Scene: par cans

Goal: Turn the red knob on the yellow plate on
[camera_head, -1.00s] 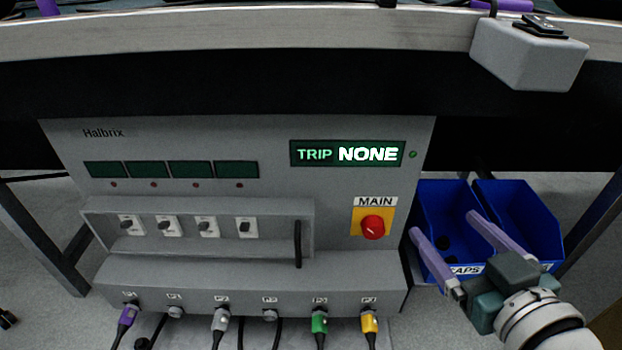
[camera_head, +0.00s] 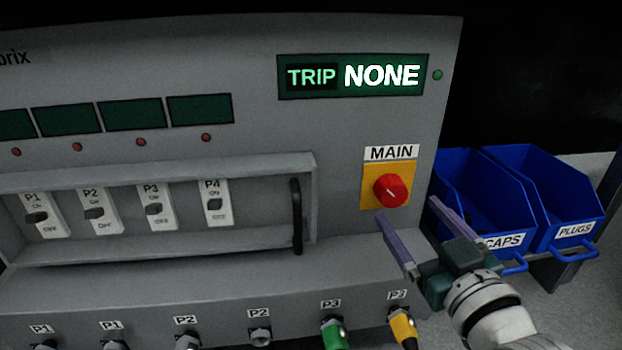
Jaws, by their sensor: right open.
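The red knob (camera_head: 391,190) sits on the yellow plate (camera_head: 371,201), under the label MAIN, at the right of the grey panel's face. A pale line on the knob runs aslant. My right gripper (camera_head: 407,208) is open, with its two purple fingers pointing up toward the knob from below and to the right. One finger's tip is just below the plate and the other is to the right of it. I see nothing between the fingers, and I cannot tell whether they touch the panel. My left gripper is not in view.
Blue bins marked CAPS (camera_head: 502,242) and PLUGS (camera_head: 575,229) stand close to the right of the panel. A black handle (camera_head: 297,216) sticks out left of the plate. Breaker switches (camera_head: 153,208) and a display (camera_head: 353,76) reading TRIP NONE are on the panel.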

